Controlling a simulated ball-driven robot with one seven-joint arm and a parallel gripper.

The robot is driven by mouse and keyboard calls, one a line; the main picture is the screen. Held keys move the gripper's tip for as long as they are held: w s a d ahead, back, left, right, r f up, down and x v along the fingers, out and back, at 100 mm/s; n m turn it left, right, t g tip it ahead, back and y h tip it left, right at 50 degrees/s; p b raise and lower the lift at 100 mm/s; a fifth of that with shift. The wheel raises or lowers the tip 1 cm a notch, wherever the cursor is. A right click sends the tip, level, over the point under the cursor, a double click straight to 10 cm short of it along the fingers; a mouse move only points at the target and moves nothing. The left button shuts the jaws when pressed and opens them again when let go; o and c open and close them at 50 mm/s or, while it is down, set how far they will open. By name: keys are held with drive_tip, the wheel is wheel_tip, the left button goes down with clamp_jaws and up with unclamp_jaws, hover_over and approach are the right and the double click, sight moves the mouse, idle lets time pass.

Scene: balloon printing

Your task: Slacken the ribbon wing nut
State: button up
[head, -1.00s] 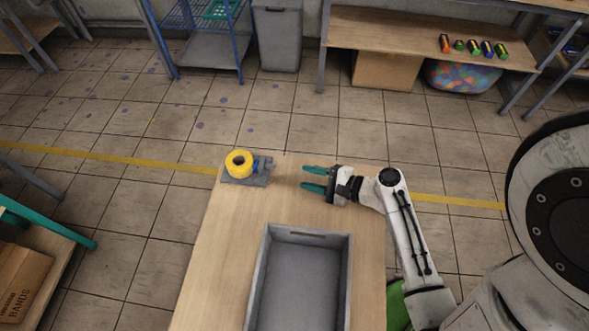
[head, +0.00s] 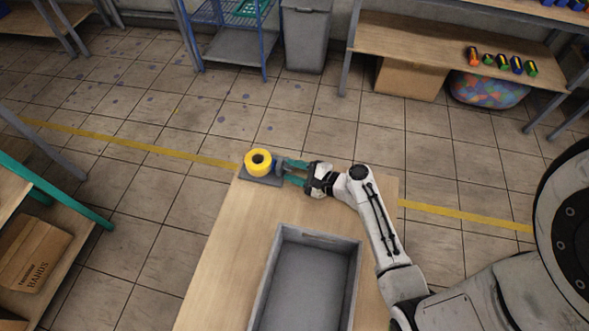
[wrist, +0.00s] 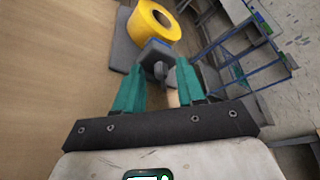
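A yellow ribbon roll (head: 258,161) sits on a small grey holder (head: 262,180) at the far left corner of the wooden table. It also shows in the wrist view (wrist: 157,22). A grey wing nut (wrist: 160,70) with a blue part (wrist: 154,50) behind it is on the holder's near side in the wrist view. My gripper (head: 289,172) has teal fingers, spread apart and pointing at the wing nut. In the wrist view the wing nut lies between and just beyond the fingertips (wrist: 157,72). I see no contact.
A grey open tray (head: 262,262) stands on the table in front. A teal-edged shelf with a cardboard box (head: 35,255) is at the left. The tabletop between holder and tray is clear.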

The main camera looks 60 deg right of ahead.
clamp_jaws()
idle(0.4)
